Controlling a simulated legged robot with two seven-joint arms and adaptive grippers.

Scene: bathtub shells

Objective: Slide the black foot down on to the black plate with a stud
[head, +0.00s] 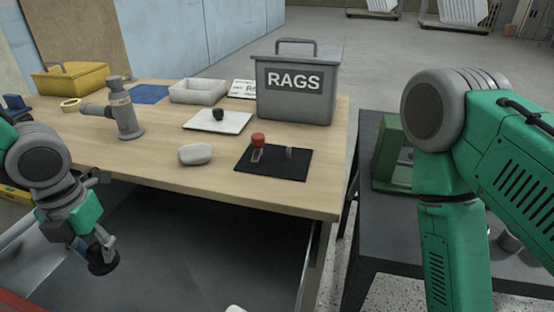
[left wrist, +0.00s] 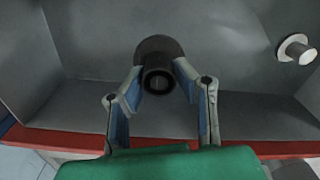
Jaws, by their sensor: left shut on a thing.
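The black foot (head: 103,267) is held at the lower left in the head view, over the grey space in front of the table. My left gripper (head: 104,246) is shut on it. In the left wrist view the foot (left wrist: 157,52) shows a round dark flange and a hollow collar, between the fingertips of my left gripper (left wrist: 158,82). A flat black plate (head: 258,171) lies on the table near its front right. A small grey upright stud (head: 290,153) and a red-topped piece (head: 258,141) stand on it. The foot is well apart from the plate. My right gripper is out of view.
A grey RAGS bin (head: 294,100) stands behind the plate. A white board (head: 232,123) with a black knob, a pale rounded block (head: 195,154) and a grey fixture (head: 125,118) are on the table. A pale flanged piece (left wrist: 297,49) shows in the wrist view.

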